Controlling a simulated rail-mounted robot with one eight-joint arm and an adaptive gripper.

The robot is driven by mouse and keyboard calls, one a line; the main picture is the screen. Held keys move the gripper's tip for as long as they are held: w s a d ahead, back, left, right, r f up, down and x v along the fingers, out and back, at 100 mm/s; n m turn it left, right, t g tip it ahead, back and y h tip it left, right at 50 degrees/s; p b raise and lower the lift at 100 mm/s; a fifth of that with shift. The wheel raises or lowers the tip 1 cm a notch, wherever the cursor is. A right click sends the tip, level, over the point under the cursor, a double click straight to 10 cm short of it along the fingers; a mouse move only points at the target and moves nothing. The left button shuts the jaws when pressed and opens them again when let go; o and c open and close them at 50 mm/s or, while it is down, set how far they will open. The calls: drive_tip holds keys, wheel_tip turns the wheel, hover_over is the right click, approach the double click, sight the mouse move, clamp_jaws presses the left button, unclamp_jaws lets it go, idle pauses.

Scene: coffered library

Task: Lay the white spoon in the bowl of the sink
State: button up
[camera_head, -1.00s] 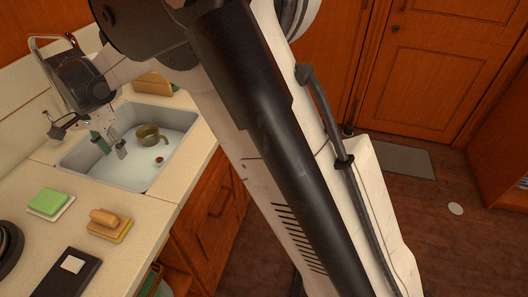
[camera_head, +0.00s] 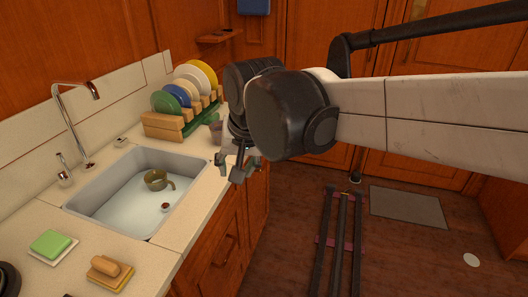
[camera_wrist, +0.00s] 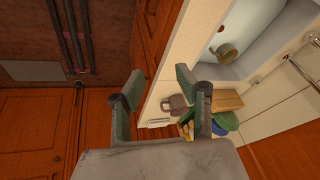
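The sink (camera_head: 85,200) is a pale grey basin set in the counter, at left in the head view; it also shows at upper right in the wrist view (camera_wrist: 262,52). An olive-green mug (camera_head: 157,181) and a small round brown drain (camera_head: 165,207) are in its bowl. I cannot make out the white spoon in either view. My gripper (camera_head: 238,168) hangs past the sink's right end, near the counter edge by the dish rack. In the wrist view its two fingers (camera_wrist: 158,82) are wide apart with nothing between them.
A wooden dish rack (camera_head: 163,126) with coloured plates stands behind the sink. A grey-brown container (camera_wrist: 177,104) is beside it. The faucet (camera_head: 75,130) rises at the sink's back left.

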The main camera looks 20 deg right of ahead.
drive_tip(key=s+d+f+n+t+h, duration=0.1)
drive_tip(key=s+d+f, duration=0.3)
drive_tip(key=s+d, duration=0.5)
drive_tip(key=s+n+t, duration=0.1)
drive_tip(key=s, duration=0.1)
drive_tip(key=shift+s+d+f+t, duration=0.2)
drive_tip(key=shift+s+t, duration=0.1)
drive_tip(key=shift+s, duration=0.1)
idle(0.7)
